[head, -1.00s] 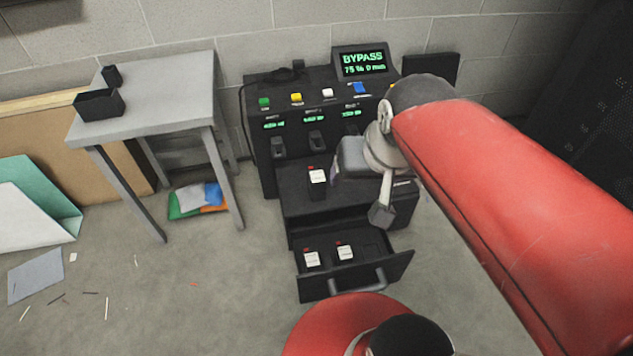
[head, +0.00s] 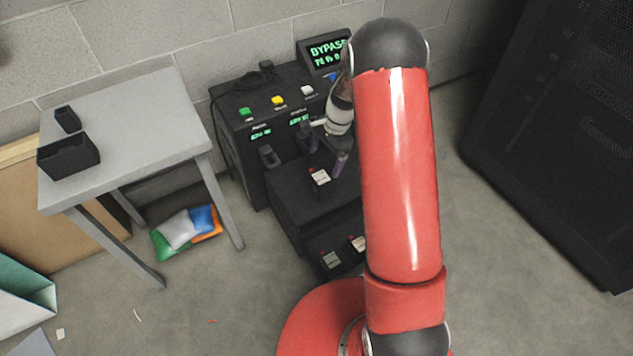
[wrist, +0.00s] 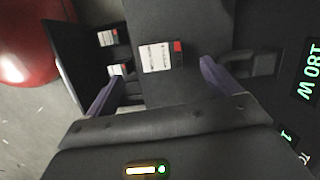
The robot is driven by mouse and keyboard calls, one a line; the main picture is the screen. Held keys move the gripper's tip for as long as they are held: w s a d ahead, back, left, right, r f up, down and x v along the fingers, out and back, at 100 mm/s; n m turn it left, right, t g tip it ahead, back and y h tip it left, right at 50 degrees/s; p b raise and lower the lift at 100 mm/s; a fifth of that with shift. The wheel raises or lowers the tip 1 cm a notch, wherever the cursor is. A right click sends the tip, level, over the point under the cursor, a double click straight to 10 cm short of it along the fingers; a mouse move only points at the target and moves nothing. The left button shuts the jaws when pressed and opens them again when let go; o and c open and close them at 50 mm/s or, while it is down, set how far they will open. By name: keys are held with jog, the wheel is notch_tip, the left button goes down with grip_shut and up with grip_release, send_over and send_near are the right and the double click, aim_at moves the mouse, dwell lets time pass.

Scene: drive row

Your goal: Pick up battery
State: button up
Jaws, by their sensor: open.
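A black battery (head: 320,178) with a white label and red end sits on the dark ledge (head: 296,200) of the charger cabinet. The wrist view shows this battery (wrist: 160,57) between and beyond my finger tips. My gripper (head: 328,143) is open and empty, close above and behind the battery in the head view; its purple-grey fingers (wrist: 161,72) straddle the battery's line of sight. Two more labelled batteries (head: 330,260) lie in the open drawer below, and also show at the wrist view's left (wrist: 107,38). My red arm hides the drawer's right side.
A grey table (head: 130,120) with black bins stands left. A tall dark cabinet (head: 560,130) stands right. Bags (head: 185,230) lie under the table.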

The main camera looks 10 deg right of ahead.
aim_at(320, 175)
jog(key=shift+m, duration=0.5)
jog(key=x, duration=1)
jog(key=shift+d+f, duration=0.15)
jog(key=shift+f, duration=0.25)
jog(key=c, duration=1.5)
jog(key=shift+r, duration=0.1)
jog(key=shift+c, duration=0.7)
